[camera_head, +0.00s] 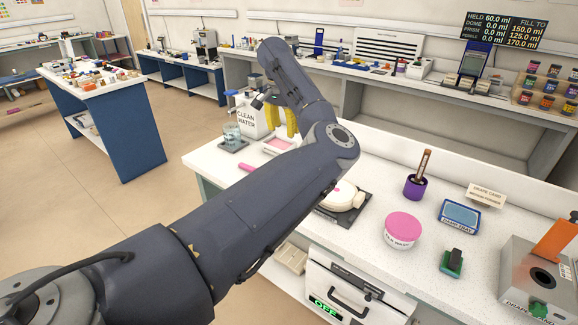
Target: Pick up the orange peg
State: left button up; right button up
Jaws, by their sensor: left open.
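I cannot make out a clear orange peg. The closest match is an orange, slanted flat piece (556,241) on top of the grey box at the right edge, cut off by the frame. My left arm crosses the middle of the view, and its bulk hides part of the white bench. My left gripper (258,99) is small and partly hidden behind my forearm, by the clean water container; its jaws are open and I see nothing held. It is far to the left of the orange piece. My right gripper is not in view.
The white bench (340,237) carries a purple cup (415,188) with a brown rod, a pink-lidded tub (403,228), a blue tray (459,215), a green-and-black block (452,262) and the grey box (520,272). Bare bench lies between these.

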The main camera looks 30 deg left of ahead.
pick_arm(q)
jog(key=f, duration=0.6)
jog(key=w+f, duration=0.1)
jog(key=f, duration=0.2)
jog(key=shift+f, duration=0.4)
jog(key=shift+w+d+f, duration=0.1)
jog(key=shift+w+f, duration=0.1)
jog(key=shift+f, duration=0.8)
jog(key=shift+w+a+f, duration=0.1)
jog(key=shift+w+f, duration=0.05)
jog(key=shift+f, duration=0.9)
jog(key=shift+w+d+f, duration=0.1)
jog(key=shift+w+f, duration=0.1)
jog(key=shift+f, duration=0.8)
jog(key=shift+o, duration=0.3)
grip_shut()
